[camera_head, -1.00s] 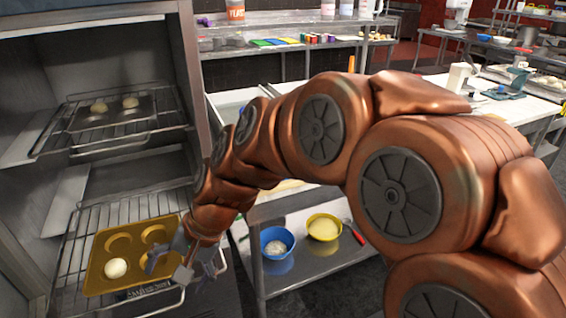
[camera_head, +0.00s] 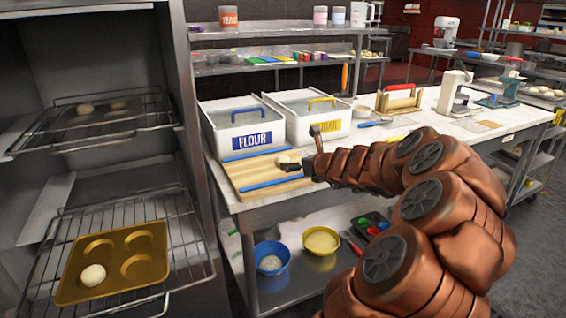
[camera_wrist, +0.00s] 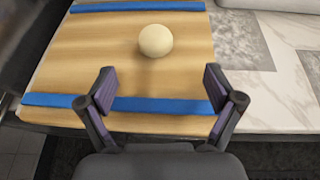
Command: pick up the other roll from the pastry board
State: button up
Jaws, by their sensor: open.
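A pale round roll (camera_wrist: 155,40) lies on the wooden pastry board (camera_wrist: 85,65) between its two blue strips. In the head view the roll (camera_head: 283,158) sits beside my gripper (camera_head: 297,166), partly hidden by it, on the board (camera_head: 246,172). In the wrist view my gripper (camera_wrist: 158,88) is open and empty. Its fingers are over the near blue strip, with the roll beyond the fingertips and roughly centred between them. Another roll (camera_head: 93,275) sits in one cup of the gold muffin tin (camera_head: 122,287) on the lower rack at left.
The oven's upper rack (camera_head: 60,135) holds a tray with two rolls. A blue bowl (camera_head: 271,262) and yellow bowl (camera_head: 322,250) stand on the lower shelf.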

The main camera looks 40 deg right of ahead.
aim_at(287, 161)
jog(key=x, duration=0.5)
jog(key=shift+w+a+f+b, duration=0.1)
jog(key=shift+w+a+b, duration=0.15)
jog(key=shift+w+b, duration=0.1)
jog(key=shift+w+d+f, duration=0.2)
jog(key=shift+w, duration=0.45)
jog(key=shift+c, duration=0.3)
jog(key=c, duration=1.2)
